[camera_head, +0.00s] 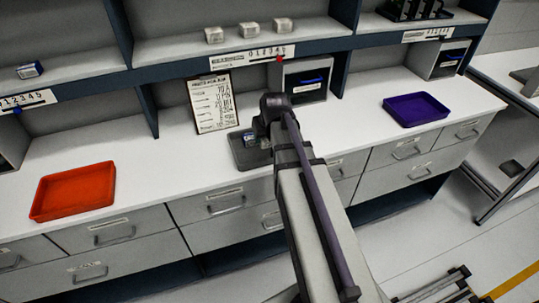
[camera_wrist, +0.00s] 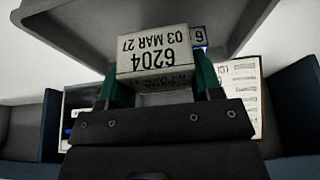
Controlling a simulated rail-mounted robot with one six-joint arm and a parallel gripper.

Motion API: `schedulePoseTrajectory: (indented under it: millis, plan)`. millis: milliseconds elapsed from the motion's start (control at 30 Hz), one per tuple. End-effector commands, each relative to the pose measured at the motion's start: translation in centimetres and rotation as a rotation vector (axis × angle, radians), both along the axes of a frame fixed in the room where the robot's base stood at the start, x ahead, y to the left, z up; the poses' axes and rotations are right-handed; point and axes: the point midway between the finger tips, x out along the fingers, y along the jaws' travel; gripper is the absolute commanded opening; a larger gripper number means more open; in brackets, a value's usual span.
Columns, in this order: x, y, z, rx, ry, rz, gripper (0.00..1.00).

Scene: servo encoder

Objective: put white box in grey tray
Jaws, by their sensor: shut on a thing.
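A white box (camera_wrist: 153,50) printed "6204 03 MAR 27" is held between the green fingers of my gripper (camera_wrist: 160,80) in the wrist view. The grey tray (camera_wrist: 75,22) fills the top of that view behind the box. In the head view the grey tray (camera_head: 244,158) stands on the counter, partly hidden by my arm. My gripper is over the tray there, but the held box is hidden. Whether the box touches the tray floor cannot be told. Another small box with a blue part (camera_wrist: 200,38) is beside the held box and appears to be in the tray.
A red tray (camera_head: 73,191) is on the counter at left and a purple tray (camera_head: 416,109) at right. A clipboard (camera_head: 211,103) leans behind the grey tray. White boxes (camera_head: 249,30) and a blue-and-white box (camera_head: 29,70) sit on the shelves. The counter between trays is clear.

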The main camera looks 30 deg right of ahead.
Motion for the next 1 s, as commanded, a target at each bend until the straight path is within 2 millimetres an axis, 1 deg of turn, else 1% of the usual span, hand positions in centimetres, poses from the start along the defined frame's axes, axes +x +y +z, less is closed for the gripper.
schedulePoseTrajectory:
  millis: [33, 100, 200, 267, 400, 467, 533, 633, 800, 833, 1000]
  plan:
    - [0.0, 0.0, -2.4, 0.0, 0.0, 0.0, 0.33]
    - [0.0, 0.0, -2.6, 0.0, 0.0, 0.0, 0.33]
    - [0.0, 0.0, -2.4, 0.0, 0.0, 0.0, 0.33]
    - [0.0, 0.0, -3.3, 0.0, 0.0, 0.0, 0.33]
    - [0.0, 0.0, -6.2, 0.0, 0.0, 0.0, 0.33]
    - [0.0, 0.0, -6.3, 0.0, 0.0, 0.0, 0.33]
    - [0.0, 0.0, -5.9, 0.0, 0.0, 0.0, 0.33]
    - [0.0, 0.0, -5.8, 0.0, 0.0, 0.0, 0.33]
    - [0.0, 0.0, -6.3, 0.0, 0.0, 0.0, 0.33]
    - [0.0, 0.0, -6.2, 0.0, 0.0, 0.0, 0.62]
    - [0.0, 0.0, -6.1, 0.0, 0.0, 0.0, 0.79]
